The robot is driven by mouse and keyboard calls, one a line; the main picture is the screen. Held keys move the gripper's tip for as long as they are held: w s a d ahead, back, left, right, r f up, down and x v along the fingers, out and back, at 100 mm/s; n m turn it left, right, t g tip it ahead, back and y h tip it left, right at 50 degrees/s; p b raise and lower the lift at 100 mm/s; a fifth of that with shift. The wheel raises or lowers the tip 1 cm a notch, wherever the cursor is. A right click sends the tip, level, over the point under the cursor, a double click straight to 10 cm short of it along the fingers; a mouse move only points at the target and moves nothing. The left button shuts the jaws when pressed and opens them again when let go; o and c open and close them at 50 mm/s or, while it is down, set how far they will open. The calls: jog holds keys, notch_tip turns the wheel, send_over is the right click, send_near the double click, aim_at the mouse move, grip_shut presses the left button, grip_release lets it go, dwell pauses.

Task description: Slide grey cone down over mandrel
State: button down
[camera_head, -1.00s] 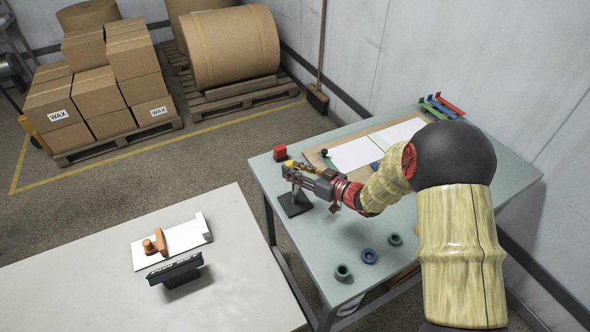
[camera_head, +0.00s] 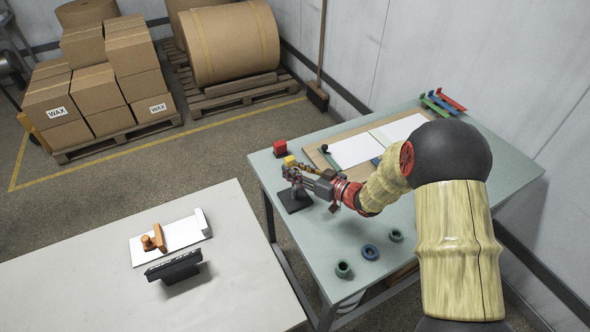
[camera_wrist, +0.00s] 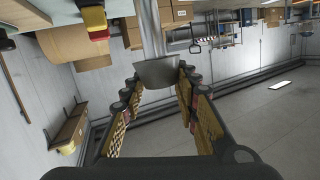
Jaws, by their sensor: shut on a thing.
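My gripper (camera_head: 293,176) is over the near left part of the green-grey table, just above a black base plate (camera_head: 295,202). In the wrist view its two padded fingers (camera_wrist: 157,88) stand on either side of a grey cone (camera_wrist: 157,72) and are shut on it. A pale grey shaft (camera_wrist: 150,28) runs in line with the cone to the top edge of that view. It looks like the mandrel, but I cannot tell how far the cone is around it. In the head view the gripper hides most of the cone and mandrel.
A red block (camera_head: 280,148) and a yellow block (camera_head: 289,160) stand close behind my gripper. A board with white sheets (camera_head: 352,150) lies behind. A pale table (camera_head: 70,270) stands at left.

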jog(key=shift+f, duration=0.25)
jog(key=c, duration=1.3)
grip_release()
jog(key=shift+o, duration=0.2)
jog(key=shift+d, duration=0.1)
jog(key=v, duration=1.2)
